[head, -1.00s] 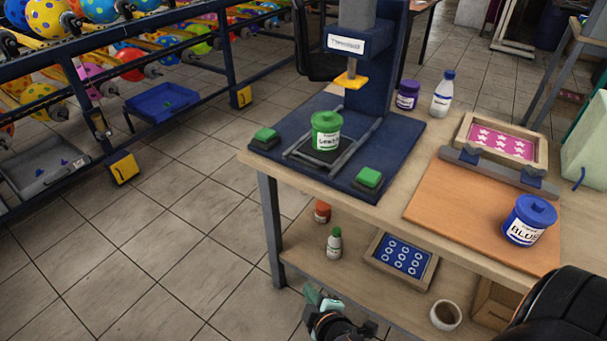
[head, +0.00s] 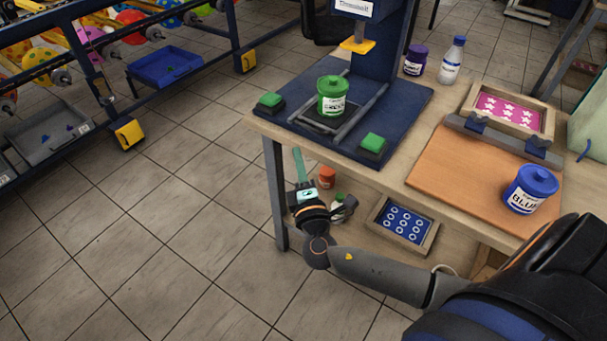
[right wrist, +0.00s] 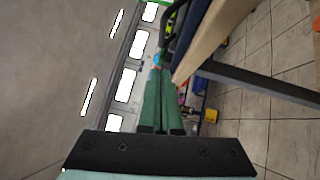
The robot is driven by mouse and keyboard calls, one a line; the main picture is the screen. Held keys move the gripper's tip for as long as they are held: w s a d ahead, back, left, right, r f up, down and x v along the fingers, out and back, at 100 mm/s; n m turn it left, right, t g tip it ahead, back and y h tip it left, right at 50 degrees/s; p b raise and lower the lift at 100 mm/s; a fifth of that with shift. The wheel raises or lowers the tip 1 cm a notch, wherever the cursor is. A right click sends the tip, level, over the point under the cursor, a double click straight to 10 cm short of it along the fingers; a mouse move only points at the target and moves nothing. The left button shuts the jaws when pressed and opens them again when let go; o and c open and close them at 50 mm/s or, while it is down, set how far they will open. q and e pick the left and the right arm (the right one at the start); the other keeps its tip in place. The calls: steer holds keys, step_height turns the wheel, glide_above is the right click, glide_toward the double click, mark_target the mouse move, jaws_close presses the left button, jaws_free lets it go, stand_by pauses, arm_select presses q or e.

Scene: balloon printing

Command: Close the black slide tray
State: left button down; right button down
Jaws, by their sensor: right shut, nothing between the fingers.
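The black slide tray (head: 318,124) lies between grey rails (head: 363,113) on the blue press base (head: 412,103). A green lidded can (head: 332,97) with a white label stands upright on the tray and hides part of it. My right gripper (head: 298,152) is shut and empty, in front of the table's left front edge and lower than its top, apart from the tray. In the right wrist view its green fingers (right wrist: 160,95) lie together beside the table edge. My left gripper is not in view.
Green buttons (head: 270,101) (head: 373,143) flank the tray on the base. A yellow press head (head: 357,46) hangs above and behind the can. A blue can (head: 530,189) stands on the wooden board (head: 455,180) at right. Open floor lies left of the table.

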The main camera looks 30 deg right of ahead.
mark_target(316, 138)
steer(key=shift+w+d+r+p, duration=0.15)
steer(key=shift+w+d+r, duration=0.1)
steer(key=shift+w+d, duration=0.75)
steer(key=shift+w+d+r+p, duration=0.15)
steer(key=shift+w+d+r, duration=0.1)
steer(key=shift+w+d, duration=0.75)
steer(key=shift+s+d, duration=0.2)
steer(key=shift+s, duration=0.05)
steer(key=d+b, duration=0.1)
steer(key=w+d, duration=0.1)
steer(key=d, duration=0.1)
steer(key=shift+w+d+f+b, duration=0.1)
steer(key=shift+w+f+b, duration=0.1)
steer(key=shift+b, duration=0.2)
steer(key=shift+w+d+r, duration=0.1)
steer(key=shift+d, duration=0.25)
steer(key=shift+r, duration=0.1)
